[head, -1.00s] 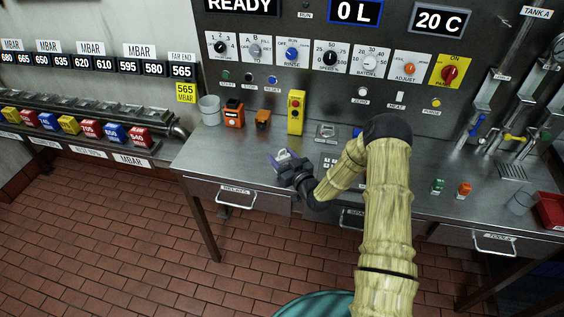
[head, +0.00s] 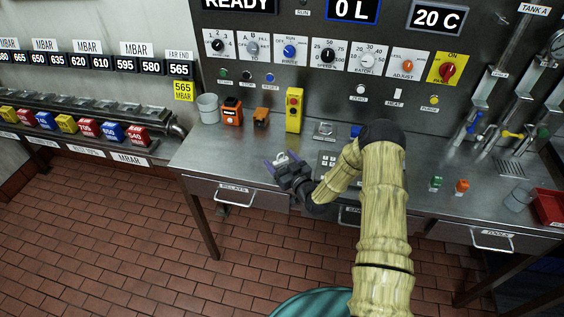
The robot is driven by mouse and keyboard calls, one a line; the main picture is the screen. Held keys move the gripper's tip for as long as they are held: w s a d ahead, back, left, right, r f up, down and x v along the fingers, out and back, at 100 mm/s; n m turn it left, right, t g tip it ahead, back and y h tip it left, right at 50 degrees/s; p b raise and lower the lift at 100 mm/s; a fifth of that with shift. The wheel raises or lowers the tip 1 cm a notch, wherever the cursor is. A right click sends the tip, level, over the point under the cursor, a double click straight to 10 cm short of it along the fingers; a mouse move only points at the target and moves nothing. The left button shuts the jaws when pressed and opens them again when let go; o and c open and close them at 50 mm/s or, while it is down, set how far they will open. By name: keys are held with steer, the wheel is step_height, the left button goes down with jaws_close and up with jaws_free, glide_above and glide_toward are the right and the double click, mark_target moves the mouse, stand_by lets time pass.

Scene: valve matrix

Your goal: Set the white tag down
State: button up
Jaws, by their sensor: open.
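A small white tag (head: 281,157) shows at the fingertips of my gripper, over the left part of the steel bench top (head: 225,155). My gripper (head: 279,161) has dark jaws with purple fingers, and they stand apart on either side of the tag. The tag looks to be at or near the bench surface, but I cannot tell if it touches a finger. Its lower part is hidden by the jaws.
A yellow box with a red button (head: 294,110) stands behind, with orange blocks (head: 232,112) and a grey cup (head: 208,108) to its left. A keypad (head: 327,163) lies right of my gripper. The bench front left of my gripper is clear.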

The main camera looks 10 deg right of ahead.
steer(key=shift+s+r, duration=0.15)
steer(key=shift+s, duration=0.05)
steer(key=b+v, duration=0.3)
steer(key=v, duration=0.8)
steer(key=shift+s+d+b, duration=0.2)
steer(key=shift+s+b, duration=0.1)
steer(key=shift+w+r, duration=0.1)
